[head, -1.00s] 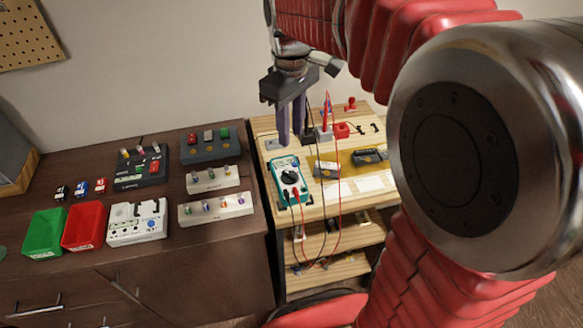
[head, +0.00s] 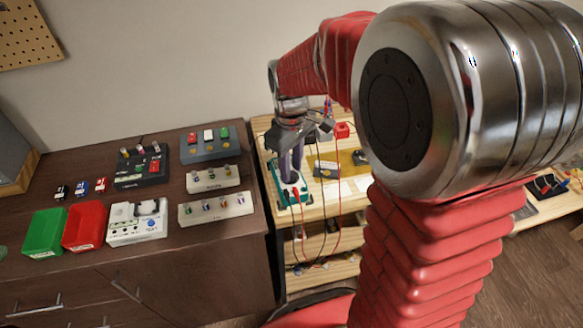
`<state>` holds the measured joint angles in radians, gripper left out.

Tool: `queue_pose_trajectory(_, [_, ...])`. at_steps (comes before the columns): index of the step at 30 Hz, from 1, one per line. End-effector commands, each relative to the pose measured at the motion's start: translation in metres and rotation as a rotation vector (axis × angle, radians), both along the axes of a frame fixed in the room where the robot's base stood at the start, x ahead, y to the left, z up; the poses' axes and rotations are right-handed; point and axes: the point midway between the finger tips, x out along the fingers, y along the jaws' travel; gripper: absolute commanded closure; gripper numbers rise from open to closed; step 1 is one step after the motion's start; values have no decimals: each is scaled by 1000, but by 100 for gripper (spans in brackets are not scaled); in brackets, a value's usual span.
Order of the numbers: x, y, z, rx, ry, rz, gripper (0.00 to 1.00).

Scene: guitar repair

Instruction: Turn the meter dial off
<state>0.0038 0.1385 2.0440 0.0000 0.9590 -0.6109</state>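The meter (head: 281,187) is a teal-edged multimeter with a white face, lying on the light wooden bench at the centre of the head view. Red and black leads plug into its near end. My gripper (head: 290,178) points down with its fingers over the meter's face, where the dial is. The fingers and gripper body hide the dial, so its setting cannot be read. The two purple-grey fingers look close together. I cannot tell whether they touch the dial or have closed on it.
The wooden bench (head: 318,209) also holds a tan mat (head: 345,160) and a red block (head: 342,130). The red lead (head: 339,215) loops down past the bench's front edge. A dark cabinet to the left carries a green bin (head: 45,230), a red bin (head: 86,226) and several racks.

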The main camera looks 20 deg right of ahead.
Motion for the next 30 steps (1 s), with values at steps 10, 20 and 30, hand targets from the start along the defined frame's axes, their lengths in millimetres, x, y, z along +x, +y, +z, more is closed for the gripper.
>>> queue_pose_trajectory(10, [0,0,-11,0,0,0,72])
queue_pose_trajectory(20, [0,0,-11,0,0,-1,88])
queue_pose_trajectory(30, [0,0,-11,0,0,-1,100])
